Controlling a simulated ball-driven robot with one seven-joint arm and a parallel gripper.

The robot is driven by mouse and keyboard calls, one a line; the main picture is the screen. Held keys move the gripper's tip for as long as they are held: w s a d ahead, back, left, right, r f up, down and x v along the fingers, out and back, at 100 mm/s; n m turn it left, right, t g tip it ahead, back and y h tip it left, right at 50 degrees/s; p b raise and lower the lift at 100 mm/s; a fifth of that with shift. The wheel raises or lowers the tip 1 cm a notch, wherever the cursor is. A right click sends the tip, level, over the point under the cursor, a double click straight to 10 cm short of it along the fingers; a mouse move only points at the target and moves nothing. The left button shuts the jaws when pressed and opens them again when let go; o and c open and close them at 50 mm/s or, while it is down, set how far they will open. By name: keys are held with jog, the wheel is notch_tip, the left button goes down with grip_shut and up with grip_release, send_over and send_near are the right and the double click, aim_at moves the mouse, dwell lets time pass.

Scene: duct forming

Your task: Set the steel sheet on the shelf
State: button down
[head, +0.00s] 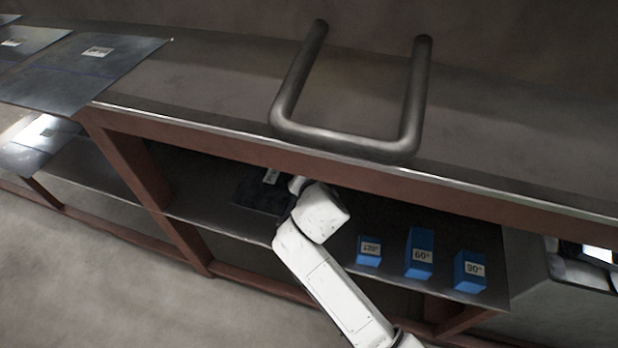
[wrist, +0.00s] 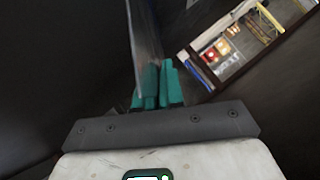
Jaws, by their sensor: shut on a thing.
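The steel sheet (head: 256,195) is a dark flat plate with a white label, inside the lower shelf bay in the head view. The shelf (head: 215,214) is a grey metal board under the bench top. My arm reaches in over the shelf's front edge, and my wrist hides part of the sheet. In the wrist view my gripper (wrist: 157,88) has its green fingers shut on the sheet, which shows nearly edge-on as a thin grey plate (wrist: 146,38). I cannot tell whether the sheet touches the shelf.
Blue blocks labelled with angles, including 60° (head: 419,252) and 90° (head: 469,271), stand on the shelf to the right. A bent metal bar (head: 345,140) is on the bench top (head: 200,90). Other sheets (head: 85,72) lie at upper left. A red-brown post (head: 135,165) bounds the bay on the left.

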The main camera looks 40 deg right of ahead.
jog(key=c, duration=1.2)
grip_release()
jog(key=shift+f, duration=0.1)
jog(key=shift+s, duration=0.1)
jog(key=p+v, duration=0.3)
jog(key=v, duration=0.7)
jog(key=shift+s+a+r, duration=0.15)
jog(key=shift+s+r, duration=0.1)
jog(key=shift+r, duration=0.05)
